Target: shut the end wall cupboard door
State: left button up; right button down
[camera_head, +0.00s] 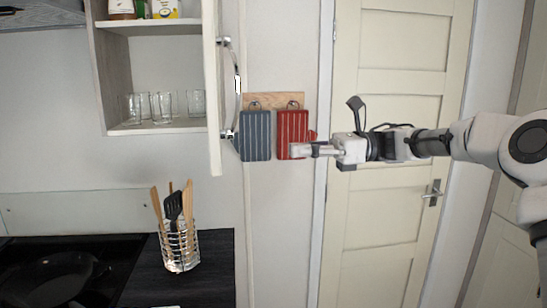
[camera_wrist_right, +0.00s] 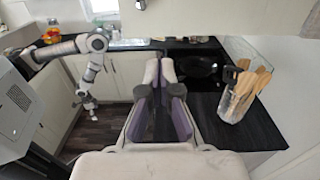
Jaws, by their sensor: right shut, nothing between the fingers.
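The end wall cupboard door (camera_head: 213,90) stands open in the head view, swung out and seen nearly edge-on. Its curved metal handle (camera_head: 238,85) faces right. The cupboard's inside, with its shelf (camera_head: 165,127), is exposed to the left. My right gripper (camera_head: 294,151) is shut and empty, to the right of the door and below the handle's level, apart from both. In the right wrist view its closed fingers (camera_wrist_right: 164,75) point toward the counter. My left gripper (camera_wrist_right: 90,102) seems to show small in the wrist view; its jaws are unclear.
Several glasses (camera_head: 162,106) stand on the cupboard shelf. A utensil holder (camera_head: 180,247) stands on the counter, with a pan (camera_head: 50,278) on the hob. A panelled door (camera_head: 385,210) is behind my right arm.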

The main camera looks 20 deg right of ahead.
jog(key=s+p+x, duration=0.1)
jog(key=p+x, duration=0.5)
jog(key=x, duration=0.7)
jog(key=shift+a+r, duration=0.2)
jog(key=shift+r, duration=0.1)
jog(key=shift+w, duration=0.1)
